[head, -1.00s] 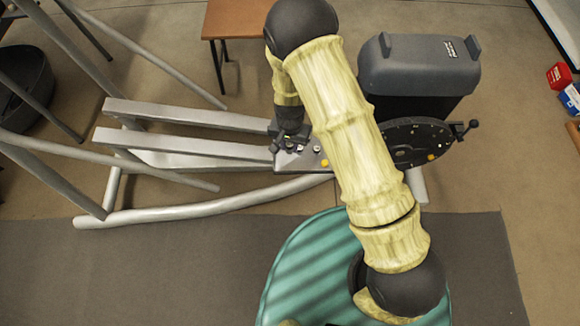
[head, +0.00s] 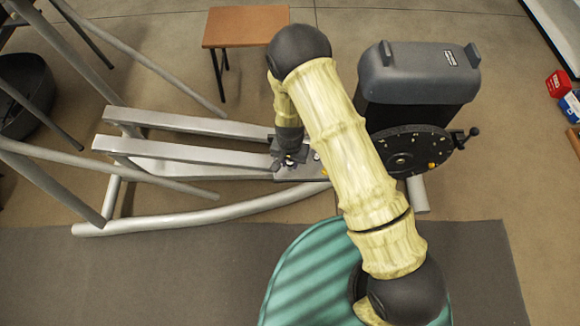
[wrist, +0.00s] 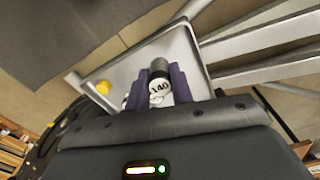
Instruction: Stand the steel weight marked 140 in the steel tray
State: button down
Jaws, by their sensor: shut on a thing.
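The steel weight marked 140 (wrist: 159,84) is a small cylinder with a dark side and a white end face reading 140. It sits between the two purple fingers of my gripper (wrist: 158,92), which are shut on it. In the wrist view the pale steel tray (wrist: 127,72), with a raised rim, lies behind and around the weight. I cannot tell whether the weight touches it. In the head view my gripper (head: 288,162) is over the tray (head: 312,175), and the weight is too small to make out.
Grey machine rails (head: 190,148) run left from the tray. A dark housing (head: 418,80) and a black dial disc (head: 412,146) with a crank stand on the right. A brown bench (head: 246,26) is behind. A teal striped surface (head: 310,275) lies in front.

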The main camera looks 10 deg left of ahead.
aim_at(290, 168)
jog(key=shift+f, duration=0.1)
jog(key=shift+f, duration=1.75)
jog(key=shift+f+b, duration=0.15)
jog(key=shift+b, duration=0.15)
jog(key=c, duration=1.2)
grip_release()
notch_tip(290, 168, up, 12)
jog(key=shift+r+p, duration=0.15)
jog(key=shift+p, duration=0.6)
